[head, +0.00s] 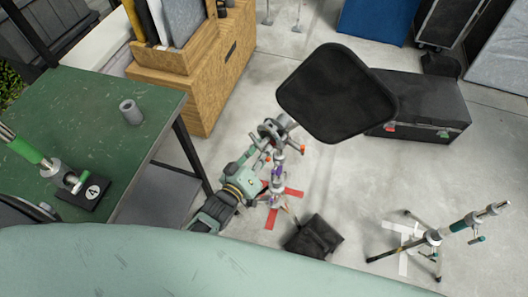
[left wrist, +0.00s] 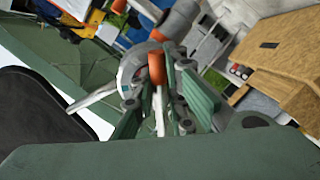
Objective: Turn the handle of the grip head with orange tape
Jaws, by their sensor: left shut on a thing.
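The grip head (head: 270,130) is a grey metal clamp at the top of a stand, in the middle of the head view. In the left wrist view the grip head (left wrist: 133,68) shows close up, with an orange band (left wrist: 157,68) at its handle. My left gripper (head: 264,160) reaches it from the lower left. In the left wrist view the green fingers of my left gripper (left wrist: 160,115) are shut around the handle (left wrist: 159,108); their exact contact is partly hidden. My right gripper is not in view.
A black padded panel (head: 337,93) hangs at the top of the stand. Red tape (head: 270,219) marks the floor under it, with a black bag (head: 314,237) nearby. A green table (head: 125,150) stands left, another stand (head: 432,237) right, a black case (head: 425,110) behind.

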